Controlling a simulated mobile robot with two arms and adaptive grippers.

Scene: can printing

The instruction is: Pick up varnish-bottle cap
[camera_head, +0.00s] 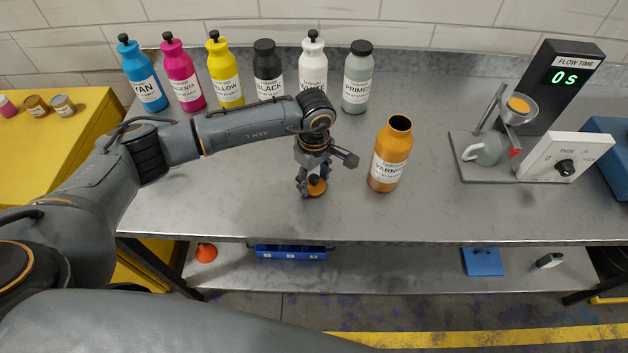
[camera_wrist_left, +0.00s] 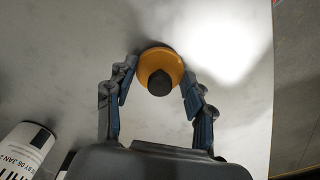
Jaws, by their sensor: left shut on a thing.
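The varnish-bottle cap (camera_head: 317,187) is orange with a dark knob. It is at the bench's front middle, between the fingers of my left gripper (camera_head: 314,189). In the left wrist view the cap (camera_wrist_left: 176,62) shows as an orange disc with a black knob, and the fingers of my left gripper (camera_wrist_left: 158,88) meet its two sides. The gripper is shut on it. I cannot tell whether the cap touches the bench top. The orange varnish bottle (camera_head: 386,168) stands upright and uncapped to the right of the gripper. My right gripper is not in view.
A row of bottles, including white (camera_head: 312,70) and grey primer (camera_head: 357,88), stands along the back. A flow-time display (camera_head: 560,85) and a cup stand (camera_head: 480,170) are at the right. The grey bench (camera_head: 270,215) is clear along its front.

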